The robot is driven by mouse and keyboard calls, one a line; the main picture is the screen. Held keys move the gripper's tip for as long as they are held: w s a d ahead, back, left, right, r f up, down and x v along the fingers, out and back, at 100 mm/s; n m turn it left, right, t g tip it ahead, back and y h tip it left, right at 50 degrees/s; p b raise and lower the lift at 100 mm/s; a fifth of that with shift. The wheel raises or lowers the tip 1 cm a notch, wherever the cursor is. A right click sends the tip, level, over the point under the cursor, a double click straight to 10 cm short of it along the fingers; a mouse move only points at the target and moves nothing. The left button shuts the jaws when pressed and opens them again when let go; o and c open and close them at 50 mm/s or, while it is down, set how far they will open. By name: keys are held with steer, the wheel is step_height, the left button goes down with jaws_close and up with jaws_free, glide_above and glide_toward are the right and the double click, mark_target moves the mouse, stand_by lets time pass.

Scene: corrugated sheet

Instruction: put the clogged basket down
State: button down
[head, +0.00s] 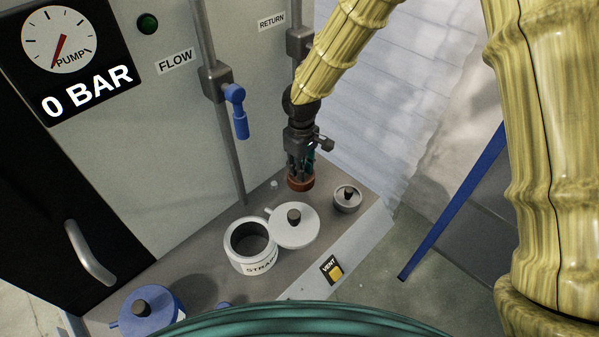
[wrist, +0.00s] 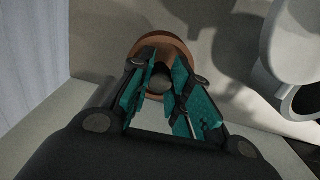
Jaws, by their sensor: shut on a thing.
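The clogged basket (head: 301,184) is a small orange-brown round cup. It is under my gripper (head: 300,160), at the back of the counter near the panel wall. In the wrist view the basket's brown rim (wrist: 176,45) shows beyond my gripper's teal fingers (wrist: 160,92). The fingers are shut on a dark knob at its middle. The basket looks upright, at or just above the counter; I cannot tell whether it touches. The white strainer pot (head: 233,256) stands open in front to the left, with a dark empty-looking inside.
A white lid with a black knob (head: 296,232) lies beside the strainer pot. A small grey lidded pot (head: 347,204) stands right of the basket. A blue lidded pot (head: 150,316) is front left. A blue valve handle (head: 240,122) juts from the panel. The gauge (head: 60,38) reads 0 BAR.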

step_height(320, 180, down, 2)
steer(key=shift+s+f+p, duration=0.1)
steer(key=shift+p, duration=0.5)
steer(key=shift+w+a+f+p, duration=0.1)
steer(key=shift+w+f+p, duration=0.1)
steer(key=shift+f+p, duration=0.3)
steer(key=shift+f, duration=0.15)
steer(key=shift+f, duration=0.15)
steer(key=c, duration=1.3)
jaws_free()
step_height(320, 180, up, 12)
steer(key=b, duration=0.3)
steer(key=shift+r, duration=0.2)
